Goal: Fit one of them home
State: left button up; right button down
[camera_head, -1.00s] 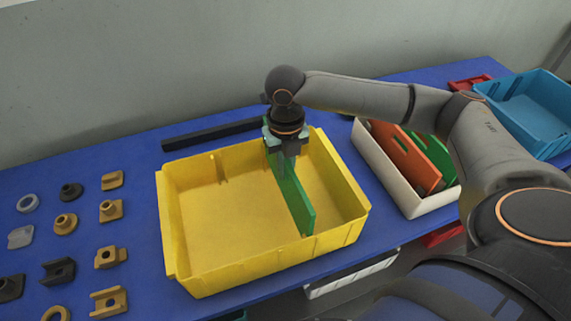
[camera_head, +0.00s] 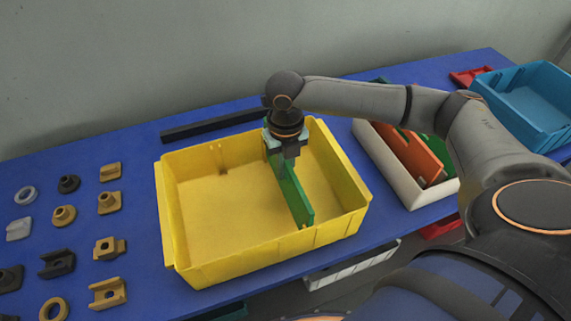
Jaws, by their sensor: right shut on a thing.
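A yellow bin (camera_head: 215,262) stands on the blue table. A green divider panel (camera_head: 295,199) stands upright inside it, right of the middle, running from the back wall toward the front wall. My right gripper (camera_head: 285,152) is above the bin's back part, pointing down, and is shut on the green divider's top edge. The fingertips are partly hidden, and I cannot tell whether the divider's ends sit in slots. A white bin (camera_head: 436,194) to the right holds orange (camera_head: 410,152) and green dividers, partly hidden by my right arm. My left gripper is not in view.
Several small brown, grey and black parts lie at the left, including a yellow ring (camera_head: 53,309). A black bar (camera_head: 213,124) lies behind the yellow bin. A blue bin (camera_head: 530,98) and a red tray (camera_head: 470,77) stand at the far right.

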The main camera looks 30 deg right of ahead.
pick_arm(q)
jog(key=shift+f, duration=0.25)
pick_arm(e)
jog(key=shift+f, duration=0.85)
jog(key=c, duration=0.8)
grip_release()
jog(key=shift+c, duration=0.2)
notch_tip(320, 180, up, 5)
jog(key=shift+f, duration=0.1)
notch_tip(320, 180, up, 6)
jog(key=shift+r+p, duration=0.2)
jog(key=shift+p, duration=0.4)
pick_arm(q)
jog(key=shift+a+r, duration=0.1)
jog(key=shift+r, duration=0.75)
pick_arm(e)
jog(key=shift+r, duration=0.65)
